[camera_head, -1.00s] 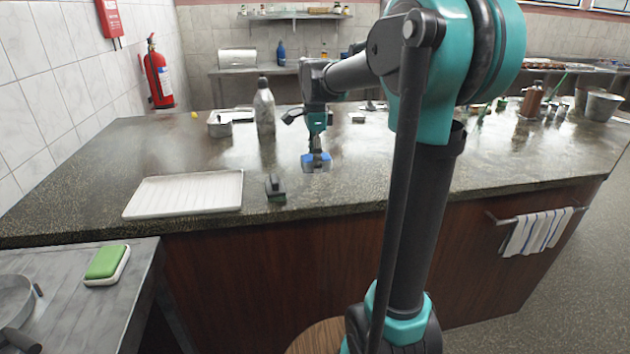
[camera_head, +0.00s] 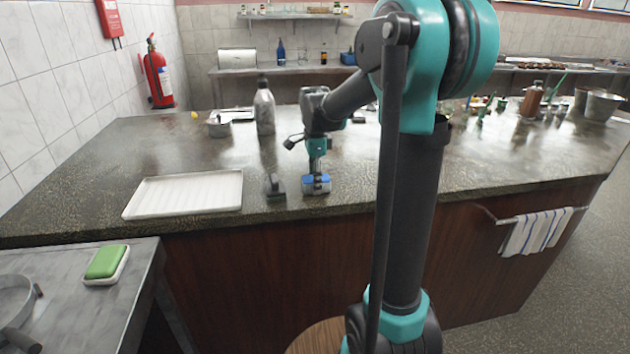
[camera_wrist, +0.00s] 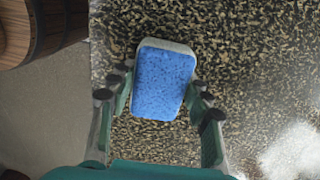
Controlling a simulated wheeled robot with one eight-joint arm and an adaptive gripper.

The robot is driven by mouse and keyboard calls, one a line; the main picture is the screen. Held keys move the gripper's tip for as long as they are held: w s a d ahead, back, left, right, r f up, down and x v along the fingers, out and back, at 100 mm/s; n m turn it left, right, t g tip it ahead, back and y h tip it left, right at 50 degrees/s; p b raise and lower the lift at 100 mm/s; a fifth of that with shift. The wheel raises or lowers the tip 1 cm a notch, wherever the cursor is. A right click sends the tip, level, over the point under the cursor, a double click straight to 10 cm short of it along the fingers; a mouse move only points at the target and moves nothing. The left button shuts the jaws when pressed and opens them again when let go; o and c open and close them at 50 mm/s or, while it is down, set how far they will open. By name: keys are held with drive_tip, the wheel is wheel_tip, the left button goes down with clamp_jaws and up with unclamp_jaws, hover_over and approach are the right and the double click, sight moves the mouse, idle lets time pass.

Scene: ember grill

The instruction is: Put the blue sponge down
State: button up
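The blue sponge (camera_head: 316,180) is at the front part of the dark speckled counter (camera_head: 365,192), just right of a small dark block-like item (camera_head: 274,186). In the wrist view the sponge (camera_wrist: 163,84) shows its blue face and a pale rim, slightly tilted. My gripper (camera_head: 316,176) points down over it. In the wrist view the fingers of my gripper (camera_wrist: 162,88) lie along both sides of the sponge and appear closed on it. The sponge is at or just above the counter; I cannot tell whether its underside touches.
A white ribbed tray (camera_head: 185,194) lies to the left on the counter. A green sponge (camera_head: 106,262) sits on the lower left table. The counter right of my gripper is mostly clear.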

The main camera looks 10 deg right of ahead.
drive_tip(key=o, duration=0.5)
drive_tip(key=shift+c, duration=0.2)
drive_tip(key=shift+r, duration=0.1)
wheel_tip(320, 180, up, 12)
idle(0.4)
